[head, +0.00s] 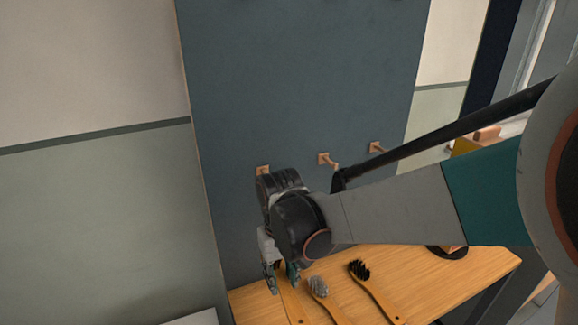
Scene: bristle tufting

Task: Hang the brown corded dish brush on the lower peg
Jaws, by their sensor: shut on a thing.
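My gripper (281,284) points down over the front left of the wooden table. It is shut on a brush with a light wooden handle (292,305), which shows just below the fingers. The bristles and cord of this brush are hidden by the gripper, so I cannot tell their colour. A row of wooden pegs sticks out of the dark blue-grey board: a left peg (263,169) just above my wrist, a middle peg (328,161) and a right peg (379,148). Nothing is seen hanging on them.
On the table (420,285) lie a grey-bristled brush (318,288) and a black-bristled brush (360,270), close to the right of my gripper. A dark round item (449,252) is partly behind my arm.

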